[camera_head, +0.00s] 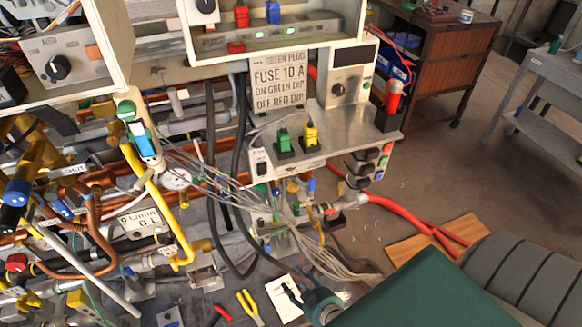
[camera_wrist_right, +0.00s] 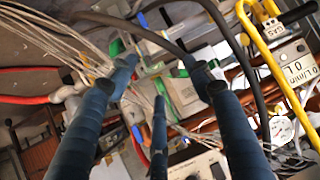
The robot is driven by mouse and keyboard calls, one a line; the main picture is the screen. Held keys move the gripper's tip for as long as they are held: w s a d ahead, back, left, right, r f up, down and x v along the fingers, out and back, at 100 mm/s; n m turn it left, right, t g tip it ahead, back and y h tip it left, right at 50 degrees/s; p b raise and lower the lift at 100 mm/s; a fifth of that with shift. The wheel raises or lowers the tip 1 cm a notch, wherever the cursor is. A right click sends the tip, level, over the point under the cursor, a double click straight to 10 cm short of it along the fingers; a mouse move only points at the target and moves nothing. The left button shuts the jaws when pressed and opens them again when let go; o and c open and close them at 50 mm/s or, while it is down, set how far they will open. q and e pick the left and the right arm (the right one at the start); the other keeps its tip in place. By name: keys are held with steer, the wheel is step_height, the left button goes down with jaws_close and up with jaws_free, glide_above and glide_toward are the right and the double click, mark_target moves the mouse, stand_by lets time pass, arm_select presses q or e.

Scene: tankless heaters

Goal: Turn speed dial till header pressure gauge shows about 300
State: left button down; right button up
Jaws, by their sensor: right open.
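A small round white gauge (camera_head: 176,179) sits among the pipes left of centre, partly behind thin grey cables. It also shows in the right wrist view (camera_wrist_right: 281,128); its reading is too small to make out. A black knob (camera_head: 338,90) sits on a grey panel with a dark display right of centre. Another black knob (camera_head: 58,67) is on a panel marked AUTO at upper left. I cannot tell which knob is the speed dial. My right gripper (camera_head: 318,303) is low in the head view, apart from both knobs. In the wrist view its blue fingers (camera_wrist_right: 160,78) are spread and empty.
Grey cables (camera_head: 315,255) and black hoses (camera_head: 240,150) hang near the middle. Green and yellow plugs (camera_head: 310,135) stand on a metal shelf. Yellow and copper pipes crowd the left. Red hoses (camera_head: 400,208) cross the floor, and open floor (camera_head: 450,130) lies at right.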

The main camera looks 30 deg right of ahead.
steer(key=w+d+r+m+t+h+p, duration=0.1)
steer(key=w+d+r+m+t+h, duration=0.2)
steer(key=r, duration=1.1)
steer(key=w+d+r+t+h, duration=0.1)
steer(key=w+d+r+t, duration=0.3)
steer(key=r, duration=0.9)
steer(key=d+p+x, duration=0.1)
steer(key=x, duration=1.1)
steer(key=shift+w+g, duration=0.2)
steer(key=shift+g, duration=0.2)
steer(key=c, duration=1.1)
